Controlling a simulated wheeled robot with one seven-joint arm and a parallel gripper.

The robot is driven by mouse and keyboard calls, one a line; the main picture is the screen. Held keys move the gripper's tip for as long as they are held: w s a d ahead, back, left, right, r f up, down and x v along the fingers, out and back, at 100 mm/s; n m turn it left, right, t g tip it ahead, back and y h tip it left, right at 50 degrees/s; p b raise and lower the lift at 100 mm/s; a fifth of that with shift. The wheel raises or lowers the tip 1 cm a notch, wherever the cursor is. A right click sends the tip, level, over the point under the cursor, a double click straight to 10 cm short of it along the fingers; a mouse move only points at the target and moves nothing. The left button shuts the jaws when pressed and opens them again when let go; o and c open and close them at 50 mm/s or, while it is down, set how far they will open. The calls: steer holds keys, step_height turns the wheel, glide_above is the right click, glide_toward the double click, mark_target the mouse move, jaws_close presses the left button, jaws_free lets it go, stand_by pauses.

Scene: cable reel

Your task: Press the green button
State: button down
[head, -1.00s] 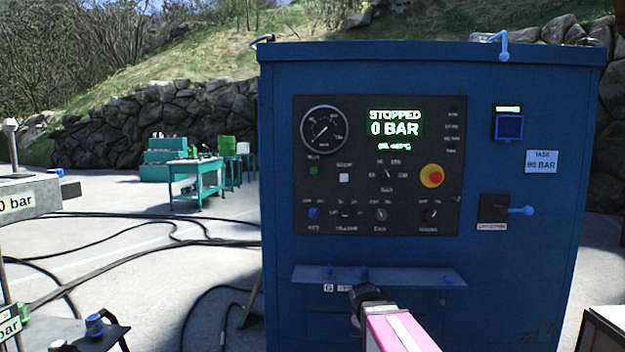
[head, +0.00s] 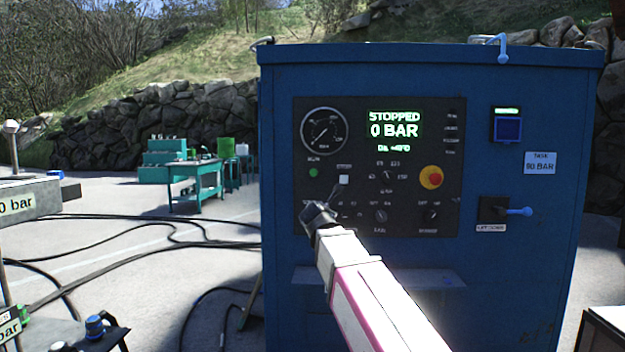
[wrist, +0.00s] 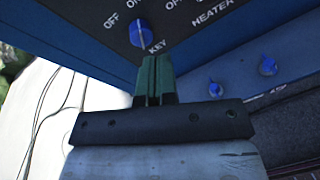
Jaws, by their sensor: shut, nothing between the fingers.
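The green button (head: 313,173) is a small round button on the dark control panel (head: 448,205) of the blue cabinet, below the pressure gauge and left of a white square button. It is uncovered in the head view. My gripper (head: 318,213) is in front of the panel's lower left, a little below the green button. In the wrist view my gripper (wrist: 155,78) is shut and empty, its fingertips close below the blue KEY knob (wrist: 139,32). The green button does not show in the wrist view.
A white square button (head: 344,179), a red emergency knob (head: 431,177) on yellow and several rotary knobs share the panel. The display (head: 394,124) reads STOPPED, 0 BAR. A shelf with blue knobs (wrist: 267,66) juts out below the panel. Open ground lies left of the cabinet.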

mark_target(312, 176)
steer(key=s+a+r+n+t, duration=0.1)
steer(key=a+r+n, duration=0.1)
steer(key=r, duration=0.3)
steer(key=a+r+n+t+y, duration=0.1)
steer(key=a+r+n, duration=0.1)
steer(key=r, duration=0.3)
steer(key=shift+s+a+r+n+t, duration=0.25)
steer(key=shift+s+n+t, duration=0.1)
steer(key=shift+n, duration=0.45)
steer(key=shift+w, duration=0.15)
steer(key=w, duration=1.3)
steer(key=shift+w+d, duration=0.25)
steer(key=shift+w, duration=0.1)
